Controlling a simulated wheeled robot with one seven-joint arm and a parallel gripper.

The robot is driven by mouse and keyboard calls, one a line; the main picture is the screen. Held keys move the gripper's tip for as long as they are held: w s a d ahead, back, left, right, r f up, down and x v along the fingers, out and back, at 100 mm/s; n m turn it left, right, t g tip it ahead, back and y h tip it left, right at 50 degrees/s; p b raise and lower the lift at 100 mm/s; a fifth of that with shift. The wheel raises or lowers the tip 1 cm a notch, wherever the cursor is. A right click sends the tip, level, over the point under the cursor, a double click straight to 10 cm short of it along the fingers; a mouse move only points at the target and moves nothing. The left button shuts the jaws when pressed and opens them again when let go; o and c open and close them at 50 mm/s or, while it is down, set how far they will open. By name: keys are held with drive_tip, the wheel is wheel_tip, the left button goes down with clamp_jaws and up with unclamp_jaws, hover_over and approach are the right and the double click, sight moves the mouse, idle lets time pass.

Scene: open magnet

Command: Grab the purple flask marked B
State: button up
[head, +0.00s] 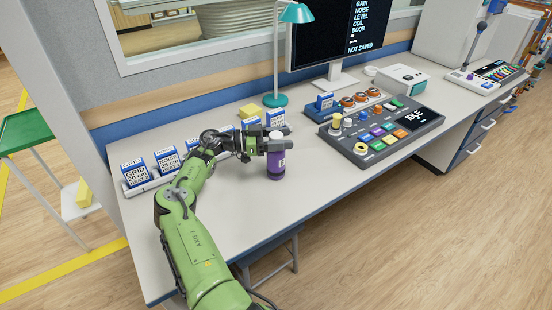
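The purple flask (275,168) stands upright at the middle of the long desk, with a greyish top and a white mark on its right side that is too small to read for sure. My gripper (276,143) reaches in from the left at the flask's upper part. One dark finger crosses in front of the flask and hides part of it below the top. The far finger is mostly hidden, so I cannot tell whether the fingers press on the flask. The flask's base appears to be on the desk top.
Several blue-and-white labelled boxes (168,160) stand in a row behind my arm. A teal lamp (276,99) and a yellow block (250,111) are behind the flask. A button console (380,140) lies to the right. The desk (330,180) is clear in front of the flask's right side.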

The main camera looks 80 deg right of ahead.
clamp_jaws()
